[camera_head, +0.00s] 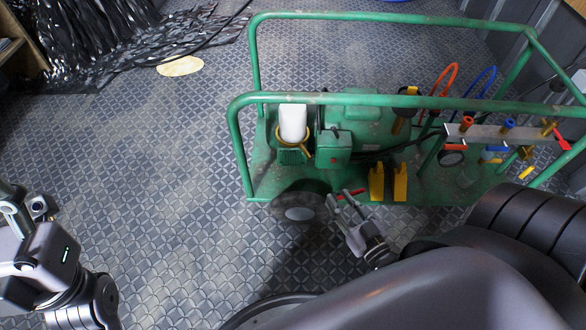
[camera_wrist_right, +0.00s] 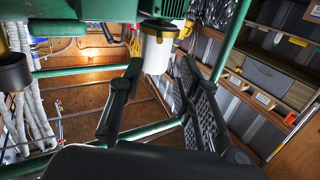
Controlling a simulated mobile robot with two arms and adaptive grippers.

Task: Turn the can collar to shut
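A white can (camera_head: 293,122) stands on the green cart, with a yellow collar (camera_head: 306,147) around its lower part. In the right wrist view the can (camera_wrist_right: 157,56) appears upside down beyond the fingers, with a dark and yellow ring (camera_wrist_right: 160,25) at its end. My right gripper (camera_head: 341,199) is low at the cart's near side, right of and nearer than the can, apart from it. In the wrist view its two fingers (camera_wrist_right: 160,75) are spread with nothing between them. My left gripper (camera_head: 22,207) is at the far left edge, partly cut off; its fingers are unclear.
The cart's green rails (camera_head: 400,100) pass in front of and behind the can. A green box (camera_head: 334,149) sits right of it, and a wheel (camera_head: 300,207) below. Yellow blocks (camera_head: 376,182) and hoses (camera_head: 447,83) are further right.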

